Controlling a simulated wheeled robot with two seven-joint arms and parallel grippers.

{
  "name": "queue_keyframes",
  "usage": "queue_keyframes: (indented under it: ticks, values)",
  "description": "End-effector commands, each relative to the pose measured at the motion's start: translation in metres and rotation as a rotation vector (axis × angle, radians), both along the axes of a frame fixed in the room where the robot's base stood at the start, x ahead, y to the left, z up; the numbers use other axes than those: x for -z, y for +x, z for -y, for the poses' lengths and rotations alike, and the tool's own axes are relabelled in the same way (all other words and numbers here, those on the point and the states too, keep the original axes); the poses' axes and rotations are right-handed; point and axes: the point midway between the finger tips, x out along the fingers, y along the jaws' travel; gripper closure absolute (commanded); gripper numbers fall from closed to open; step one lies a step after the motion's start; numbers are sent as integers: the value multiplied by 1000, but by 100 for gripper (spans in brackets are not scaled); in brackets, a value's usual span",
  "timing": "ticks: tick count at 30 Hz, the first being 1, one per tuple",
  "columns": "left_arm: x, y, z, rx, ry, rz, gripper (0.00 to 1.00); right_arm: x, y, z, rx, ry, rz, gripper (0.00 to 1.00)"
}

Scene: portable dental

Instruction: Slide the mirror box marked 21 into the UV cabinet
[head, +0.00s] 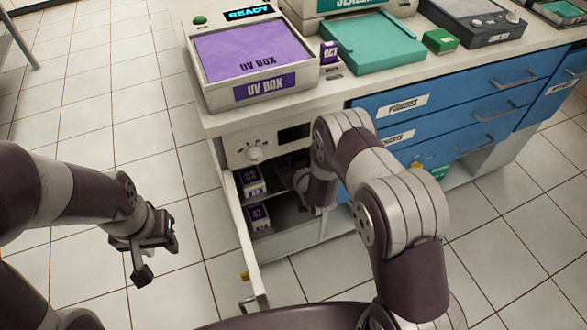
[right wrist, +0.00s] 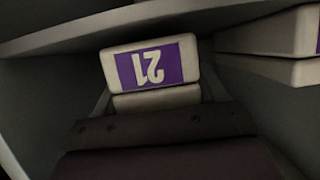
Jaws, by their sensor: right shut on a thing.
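The mirror box marked 21 (right wrist: 150,68) is white with a purple label that reads upside down in the right wrist view. My right gripper (right wrist: 155,112) is shut on it, inside the UV cabinet. In the head view my right gripper (head: 312,205) reaches into the UV cabinet (head: 292,243), under the counter at its left end; my arm hides much of the opening, and I cannot make out the box there. The cabinet door (head: 240,240) stands open. My left gripper (head: 148,252) hangs empty over the floor left of the cabinet, its fingers apart.
Purple-labelled boxes stand on the left inside the cabinet, one on an upper level (head: 251,181) and one lower (head: 259,217). Pale boxes (right wrist: 270,45) sit close to the right in the right wrist view. Blue drawers (head: 450,110) adjoin the cabinet. Floor at left is clear.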

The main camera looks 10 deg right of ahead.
Motion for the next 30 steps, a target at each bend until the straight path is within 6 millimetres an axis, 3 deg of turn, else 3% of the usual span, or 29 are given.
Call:
queue_keyframes:
  ticks: [9, 10, 12, 13, 20, 23, 30]
  values:
    - [2, 0, 0, 0, 0, 0, 62, 2, 0, 0, 0, 1, 3, 76]
    - [2, 0, 0, 0, 0, 0, 62, 3, 0, 0, 0, 1, 3, 26]
    - [2, 0, 0, 0, 0, 0, 62, 3, 0, 0, 0, 0, 2, 4]
    - [2, 0, 0, 0, 0, 0, 62, 3, 0, 0, 0, 0, 2, 0]
    - [2, 0, 0, 0, 0, 0, 62, 3, -3, 1, 0, -1, -3, 0]
    - [-4, 0, 0, 0, 0, 0, 62, -4, -13, 3, 0, 0, -2, 0]
    - [-24, 0, 0, 0, 0, 0, 62, -30, -71, 15, 2, -1, -3, 0]
